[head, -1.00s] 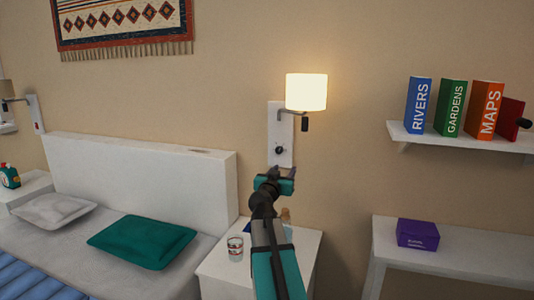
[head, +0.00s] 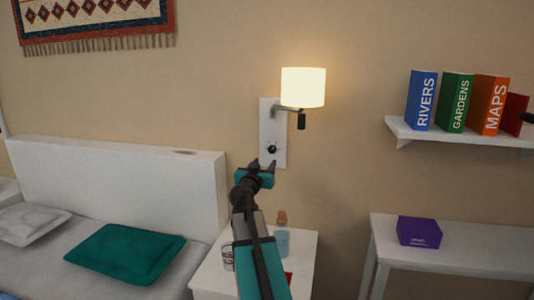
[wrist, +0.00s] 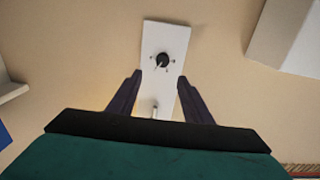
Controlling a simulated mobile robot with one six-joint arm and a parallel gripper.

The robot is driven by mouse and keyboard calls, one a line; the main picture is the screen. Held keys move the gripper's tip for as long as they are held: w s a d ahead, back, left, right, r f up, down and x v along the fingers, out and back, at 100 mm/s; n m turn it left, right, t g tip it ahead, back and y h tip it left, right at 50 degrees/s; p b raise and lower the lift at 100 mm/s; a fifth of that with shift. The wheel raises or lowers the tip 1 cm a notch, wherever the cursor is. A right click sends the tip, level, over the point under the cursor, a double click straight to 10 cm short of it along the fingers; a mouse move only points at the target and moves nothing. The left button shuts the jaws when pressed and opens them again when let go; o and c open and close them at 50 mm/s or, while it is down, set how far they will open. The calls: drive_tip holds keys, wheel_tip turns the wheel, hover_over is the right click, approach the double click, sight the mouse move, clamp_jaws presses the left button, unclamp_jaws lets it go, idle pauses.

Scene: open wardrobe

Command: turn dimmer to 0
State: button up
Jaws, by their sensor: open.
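The dimmer is a round black knob (head: 271,149) on a white wall plate (head: 266,123) beneath the lit lamp (head: 302,87). In the wrist view, which looks upside down, the knob (wrist: 162,60) carries a pale pointer line, with small marks around it on the plate (wrist: 177,38). My gripper (head: 264,163) is open and empty, just below the knob in the head view. In the wrist view its two dark fingers (wrist: 160,80) are spread, and the knob shows between and beyond their tips, apart from them.
A white nightstand (head: 208,277) with a bottle (head: 282,237) and a glass (head: 228,257) stands below my arm. The headboard (head: 118,180) is to the left. A bookshelf (head: 450,138) and a side table (head: 460,255) are on the right. The wall around the plate is clear.

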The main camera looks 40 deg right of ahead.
sight(271, 151)
drive_tip(key=shift+w+a, duration=0.15)
drive_tip(key=shift+w, duration=0.05)
drive_tip(key=shift+p+x, duration=0.85)
drive_tip(key=shift+x, duration=5.95)
drive_tip(key=shift+w+a, duration=0.1)
drive_tip(key=shift+w, duration=0.05)
